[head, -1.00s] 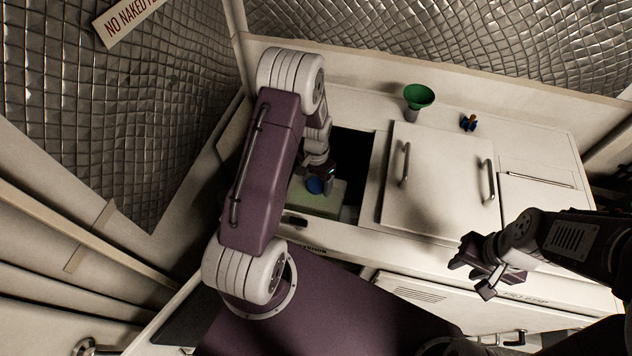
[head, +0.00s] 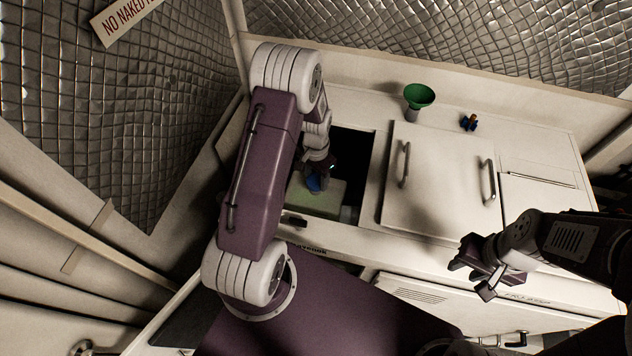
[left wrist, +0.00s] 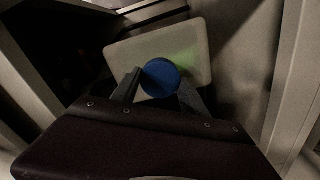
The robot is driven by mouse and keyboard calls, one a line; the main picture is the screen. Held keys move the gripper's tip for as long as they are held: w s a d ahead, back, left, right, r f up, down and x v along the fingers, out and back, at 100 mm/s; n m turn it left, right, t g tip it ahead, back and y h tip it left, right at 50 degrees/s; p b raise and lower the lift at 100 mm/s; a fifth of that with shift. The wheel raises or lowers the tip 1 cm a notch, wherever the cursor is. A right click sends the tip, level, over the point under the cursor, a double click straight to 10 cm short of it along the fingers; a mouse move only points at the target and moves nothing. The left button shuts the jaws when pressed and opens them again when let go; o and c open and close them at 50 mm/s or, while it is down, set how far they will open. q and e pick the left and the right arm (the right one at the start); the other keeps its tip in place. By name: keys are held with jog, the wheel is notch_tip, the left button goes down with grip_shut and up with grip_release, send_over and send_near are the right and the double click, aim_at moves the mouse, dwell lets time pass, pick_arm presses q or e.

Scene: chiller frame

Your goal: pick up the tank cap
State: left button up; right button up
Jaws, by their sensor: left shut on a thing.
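The tank cap (left wrist: 160,78) is a round blue disc, seen from above in the left wrist view. It also shows in the head view (head: 314,184), partly covered by my gripper. My left gripper (left wrist: 162,92) is shut on the cap, one finger on each side of it. The pale tank (left wrist: 190,46) lies under the cap, inside the open hatch; it also shows in the head view (head: 326,199). I cannot tell whether the cap still touches the tank. My right gripper (head: 472,268) hangs empty, its fingers apart, before the chiller's right front.
A closed lid with two handles (head: 440,178) covers the chiller top right of the open hatch. A green funnel (head: 419,96) and a small blue-and-brown fitting (head: 469,123) stand at the back. The hatch walls are close around my left gripper.

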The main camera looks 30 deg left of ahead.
pick_arm(q)
jog(key=shift+d+r+b, duration=0.3)
jog(key=shift+d+r, duration=0.05)
jog(key=shift+r, duration=0.3)
jog(key=shift+d+r+b, duration=0.25)
jog(key=shift+d+r, duration=0.05)
jog(key=shift+r, duration=0.3)
jog(key=s+d+r+b, duration=0.1)
jog(key=d+r+b, duration=0.1)
jog(key=d+r, duration=0.4)
jog(key=d, duration=0.4)
jog(key=shift+d+r, duration=0.15)
jog(key=shift+r, duration=0.1)
